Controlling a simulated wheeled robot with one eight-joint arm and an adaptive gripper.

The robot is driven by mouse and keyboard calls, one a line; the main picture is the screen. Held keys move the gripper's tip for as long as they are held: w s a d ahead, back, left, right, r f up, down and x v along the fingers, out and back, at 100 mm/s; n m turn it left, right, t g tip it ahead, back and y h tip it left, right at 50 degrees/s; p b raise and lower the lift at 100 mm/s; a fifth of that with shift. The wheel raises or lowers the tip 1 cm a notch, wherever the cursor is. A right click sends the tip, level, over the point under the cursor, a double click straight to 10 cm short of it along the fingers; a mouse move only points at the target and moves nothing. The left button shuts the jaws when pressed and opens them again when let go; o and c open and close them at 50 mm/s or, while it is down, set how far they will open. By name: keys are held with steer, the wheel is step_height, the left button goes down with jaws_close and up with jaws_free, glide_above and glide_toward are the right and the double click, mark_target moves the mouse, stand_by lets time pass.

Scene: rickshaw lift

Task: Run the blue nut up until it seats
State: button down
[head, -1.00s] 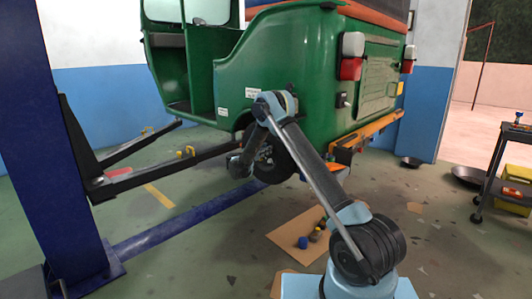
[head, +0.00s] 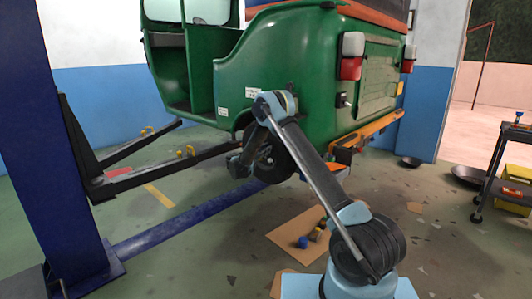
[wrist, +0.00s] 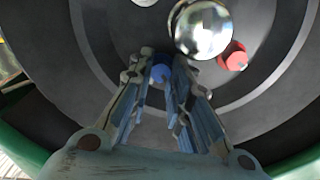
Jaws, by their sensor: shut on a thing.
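In the wrist view the blue nut (wrist: 161,73) sits between the fingertips of my gripper (wrist: 162,68), which is shut on it, against the dark wheel face (wrist: 110,30). How far along its stud the nut is cannot be told. A red nut (wrist: 232,55) sits to the right, beside the shiny domed hub cap (wrist: 203,28). In the head view my gripper (head: 241,164) reaches the rear wheel (head: 270,162) of the green rickshaw (head: 275,75); the nut is too small or hidden there.
A lift arm (head: 165,165) runs under the rickshaw from the blue post (head: 55,130). Cardboard (head: 283,238) on the floor holds a blue item (head: 302,242) and other small pieces. A trolley (head: 495,180) stands at the right. A dark pan (head: 468,175) lies near it.

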steer(key=m, duration=0.6)
steer(key=shift+s+d+f, duration=0.1)
steer(key=shift+d+f, duration=0.05)
steer(key=shift+m, duration=0.4)
steer(key=c, duration=1.8)
jaws_free()
steer(key=shift+o, duration=0.2)
steer(key=v, duration=1.2)
